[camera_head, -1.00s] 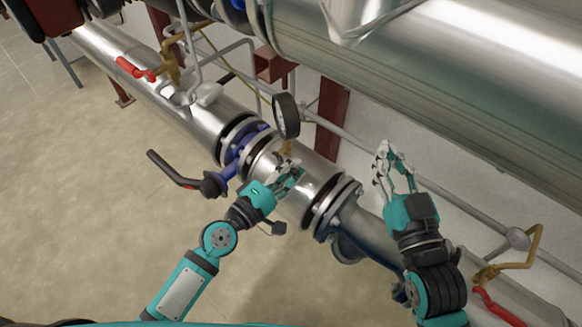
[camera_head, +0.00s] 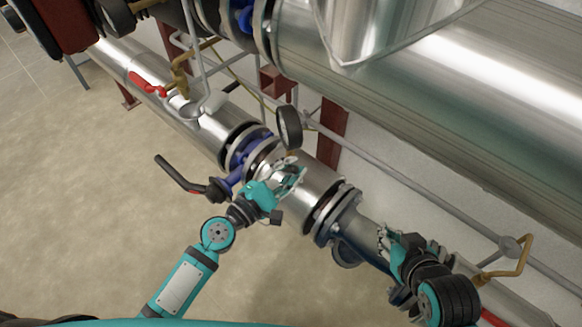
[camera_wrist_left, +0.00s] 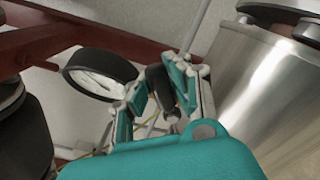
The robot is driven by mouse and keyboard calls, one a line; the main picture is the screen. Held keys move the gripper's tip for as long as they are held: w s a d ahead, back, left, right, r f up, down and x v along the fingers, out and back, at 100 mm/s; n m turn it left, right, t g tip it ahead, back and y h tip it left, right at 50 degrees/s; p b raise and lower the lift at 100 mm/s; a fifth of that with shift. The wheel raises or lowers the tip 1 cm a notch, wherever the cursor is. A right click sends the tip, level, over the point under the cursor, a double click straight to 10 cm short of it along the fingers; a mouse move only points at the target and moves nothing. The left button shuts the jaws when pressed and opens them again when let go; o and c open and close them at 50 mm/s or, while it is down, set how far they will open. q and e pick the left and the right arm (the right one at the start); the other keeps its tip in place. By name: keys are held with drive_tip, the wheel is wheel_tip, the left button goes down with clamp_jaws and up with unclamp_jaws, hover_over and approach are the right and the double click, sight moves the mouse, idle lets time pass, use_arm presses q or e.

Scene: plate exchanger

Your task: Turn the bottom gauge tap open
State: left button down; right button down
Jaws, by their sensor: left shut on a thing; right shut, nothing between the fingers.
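The round bottom gauge (camera_head: 288,127) stands over the lower silver pipe in the head view. It also shows in the left wrist view (camera_wrist_left: 100,73), with a dark rim and pale face. My left gripper (camera_head: 292,178) is at the pipe just below the gauge. In the left wrist view its fingers are shut on a dark piece, the gauge tap handle (camera_wrist_left: 158,83), beside the gauge. The tap's body is mostly hidden by the gripper. My right gripper (camera_head: 384,240) is shut and empty, low over the pipe at the right, apart from the gauge.
A blue valve with a black lever (camera_head: 178,175) sticks out left of my left gripper. A red-handled valve (camera_head: 147,84) is on the pipe further back. A large silver pipe (camera_head: 450,90) runs above. Open floor (camera_head: 90,220) lies at the left.

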idle(0.3)
use_arm(q)
drive_tip(key=c, duration=1.5)
unclamp_jaws()
drive_tip(key=shift+o, duration=0.2)
drive_tip(key=v, duration=1.2)
drive_tip(key=shift+c, duration=0.2)
